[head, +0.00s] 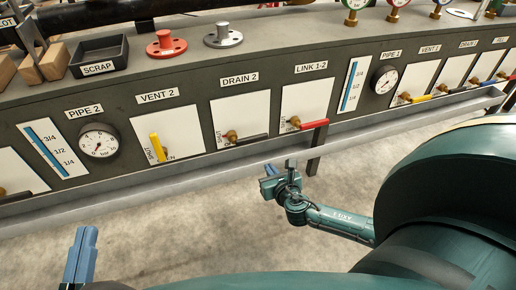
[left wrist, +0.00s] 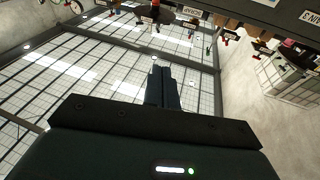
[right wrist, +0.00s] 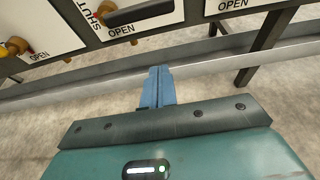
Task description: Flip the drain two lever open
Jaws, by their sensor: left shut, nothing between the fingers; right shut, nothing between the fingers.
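The drain two lever (head: 254,138) is a black handle on a brass valve, on the white plate under the DRAIN 2 label (head: 240,79). It points right, roughly along the panel. In the right wrist view the black lever (right wrist: 140,13) shows at the top, with SHUT printed to its left and OPEN below. My right gripper (head: 270,178) is shut and empty, below and right of the lever, apart from it. Its blue fingers (right wrist: 157,86) point toward the panel's lower rail. My left gripper (head: 82,254) is shut and empty, low at the left, away from the panel.
The yellow VENT 2 lever (head: 157,147) stands to the left and the red LINK 1-2 lever (head: 314,124) to the right. A grey rail (head: 200,175) runs along the panel's lower edge. A support leg (head: 314,160) stands near my right gripper. The floor in front is clear.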

